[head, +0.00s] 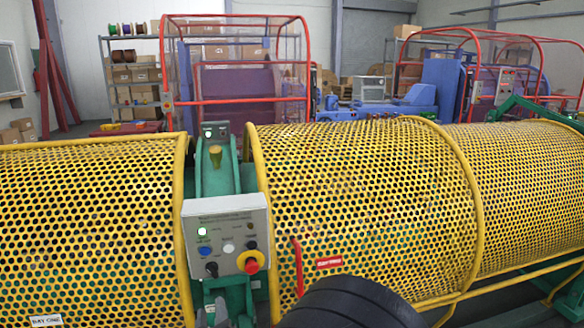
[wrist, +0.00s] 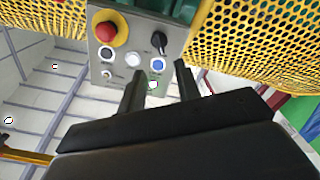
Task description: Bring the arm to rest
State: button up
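My gripper (wrist: 159,68) is in the wrist view, with its two dark fingers apart and nothing between them. Its fingertips point at the grey control panel (wrist: 108,77), which appears turned over in that view. I cannot tell how far the tips are from the panel. A dark rounded part of my arm shows at the bottom of the head view; my gripper is hidden there.
Yellow perforated guards (head: 370,190) span both sides of the panel. A red handle (head: 298,266) rises from the right guard beside the panel. Red-framed machines (head: 235,100) and a shelf with boxes (head: 133,75) stand behind.

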jog(key=p+x, duration=0.1)
jog(key=x, duration=1)
jog(key=shift+w+d+r, duration=0.1)
jog(key=shift+m+b, duration=0.3)
jog(key=shift+m, duration=0.2)
jog(key=m+b, duration=0.2)
jog(key=m, duration=0.2)
jog(key=m+b, duration=0.2)
jog(key=m, duration=0.5)
jog(key=b, duration=0.1)
send_near(212, 275)
jog(key=shift+v, duration=1.1)
jog(key=shift+r, duration=0.1)
